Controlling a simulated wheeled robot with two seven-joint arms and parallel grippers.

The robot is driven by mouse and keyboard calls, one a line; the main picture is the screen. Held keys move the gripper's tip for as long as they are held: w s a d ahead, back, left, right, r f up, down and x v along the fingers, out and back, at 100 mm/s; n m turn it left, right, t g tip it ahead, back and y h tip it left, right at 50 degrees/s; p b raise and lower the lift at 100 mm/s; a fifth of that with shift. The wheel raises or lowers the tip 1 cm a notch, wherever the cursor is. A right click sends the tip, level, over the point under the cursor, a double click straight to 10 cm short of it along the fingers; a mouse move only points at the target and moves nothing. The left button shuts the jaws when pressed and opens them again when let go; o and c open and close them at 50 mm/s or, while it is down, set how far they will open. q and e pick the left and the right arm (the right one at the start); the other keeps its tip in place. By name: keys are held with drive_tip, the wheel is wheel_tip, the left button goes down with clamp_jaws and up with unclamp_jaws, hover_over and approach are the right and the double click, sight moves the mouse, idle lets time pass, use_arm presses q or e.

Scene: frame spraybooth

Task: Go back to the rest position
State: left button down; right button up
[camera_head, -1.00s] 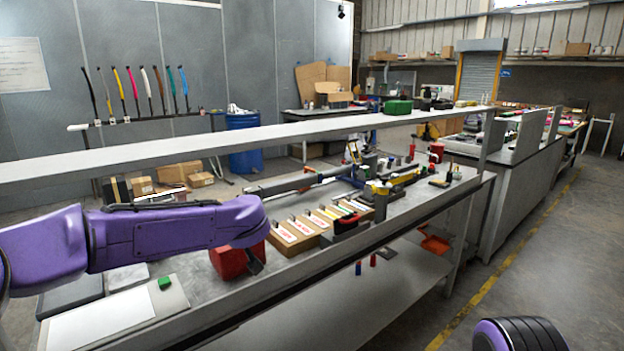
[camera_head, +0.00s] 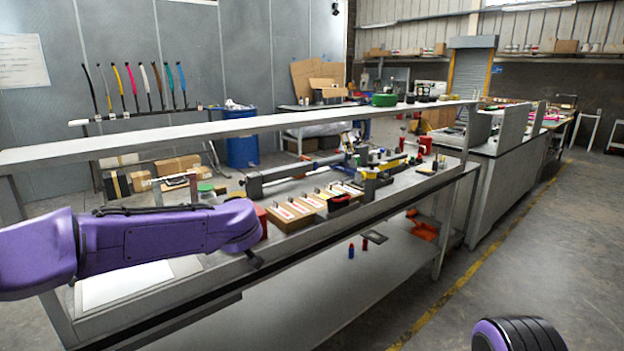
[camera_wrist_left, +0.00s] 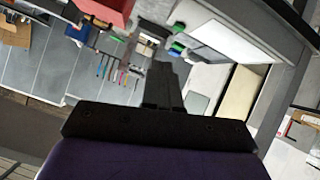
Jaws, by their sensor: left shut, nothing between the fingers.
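My left arm (camera_head: 160,240), purple, comes in from the left in the head view and lies across the near-left part of the workbench (camera_head: 300,243). Its dark left gripper (camera_head: 253,260) shows only partly at the arm's end, near the bench's front edge. In the left wrist view the gripper (camera_wrist_left: 166,68) is shut with nothing between its fingers. A rounded purple and black part of my right arm (camera_head: 518,334) shows at the bottom right of the head view. My right gripper is out of view.
A red bin (camera_head: 261,222), partly hidden by my arm, and card boxes (camera_head: 291,214) stand on the bench. A long raised shelf (camera_head: 240,127) runs above it. Red and blue small items (camera_head: 351,250) stand on the lower shelf. The floor at right (camera_head: 530,240) is clear.

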use_arm(q)
drive_tip(key=s+f+h, duration=0.1)
drive_tip(key=s+f, duration=0.4)
drive_tip(key=f, duration=0.5)
drive_tip(key=s+f+h, duration=0.1)
drive_tip(key=s+f, duration=0.4)
drive_tip(key=f, duration=0.4)
drive_tip(key=s+f+h, duration=0.1)
drive_tip(key=s+f, duration=0.5)
drive_tip(key=f, duration=0.4)
drive_tip(key=s+a+f+m+g, duration=0.1)
drive_tip(key=s+f, duration=0.3)
drive_tip(key=s, duration=0.6)
drive_tip(key=s+a+f+m+g, duration=0.1)
drive_tip(key=s+a+f+g, duration=0.2)
drive_tip(key=s, duration=0.7)
drive_tip(key=s+a+f+m+g, duration=0.1)
drive_tip(key=s+a+f, duration=0.3)
drive_tip(key=s, duration=0.6)
wheel_tip(320, 180, down, 3)
drive_tip(key=shift+s+r+m+g, duration=0.15)
drive_tip(key=shift+m+g, duration=0.15)
drive_tip(key=shift+g, duration=0.2)
